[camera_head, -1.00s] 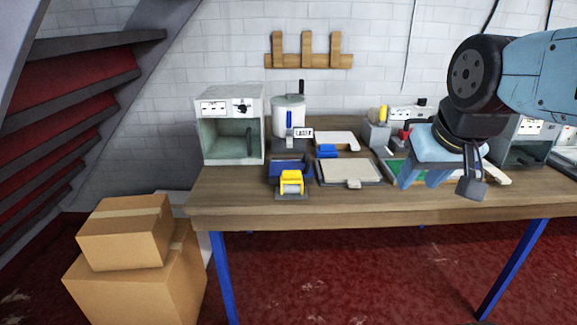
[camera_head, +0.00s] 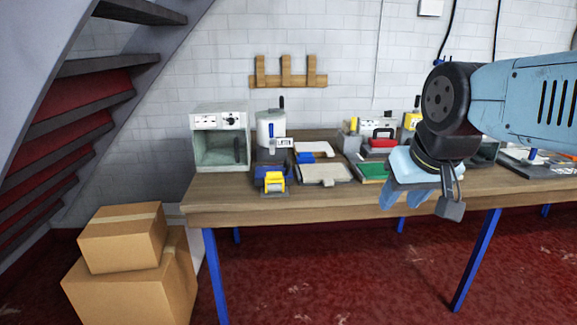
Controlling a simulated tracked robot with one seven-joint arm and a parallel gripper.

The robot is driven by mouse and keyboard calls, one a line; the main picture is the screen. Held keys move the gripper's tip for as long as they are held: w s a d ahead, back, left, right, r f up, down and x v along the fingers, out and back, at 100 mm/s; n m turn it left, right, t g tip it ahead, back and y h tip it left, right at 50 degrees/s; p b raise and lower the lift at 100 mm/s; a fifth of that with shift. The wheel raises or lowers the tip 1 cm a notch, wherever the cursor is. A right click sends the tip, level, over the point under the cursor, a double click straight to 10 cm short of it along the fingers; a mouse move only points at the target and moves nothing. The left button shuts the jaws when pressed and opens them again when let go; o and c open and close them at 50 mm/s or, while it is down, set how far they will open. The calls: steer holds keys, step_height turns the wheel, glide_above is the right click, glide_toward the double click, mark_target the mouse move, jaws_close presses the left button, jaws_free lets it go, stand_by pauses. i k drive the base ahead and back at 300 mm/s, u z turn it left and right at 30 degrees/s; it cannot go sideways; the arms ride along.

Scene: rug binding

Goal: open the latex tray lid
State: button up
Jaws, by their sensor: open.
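A low tray with a flat beige lid (camera_head: 325,172), which I take to be the latex tray, lies near the front of the wooden bench. The lid looks shut, with a small tab at its front edge. A pale pot (camera_head: 271,128) with a label stands behind it to the left. My gripper (camera_head: 400,204), with light blue fingers pointing down, hangs at the bench's front edge, to the right of the tray and apart from it. It is open, and I see nothing between its fingers.
A yellow-and-blue roller device (camera_head: 273,182) sits just left of the tray, and a green pad (camera_head: 373,171) to its right. A grey open-fronted box unit (camera_head: 220,138) stands at the bench's left end. Cardboard boxes (camera_head: 122,238) stand on the floor at left.

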mark_target(261, 172)
steer(key=z, duration=0.4)
steer(key=i, duration=1.35)
steer(key=u, duration=0.45)
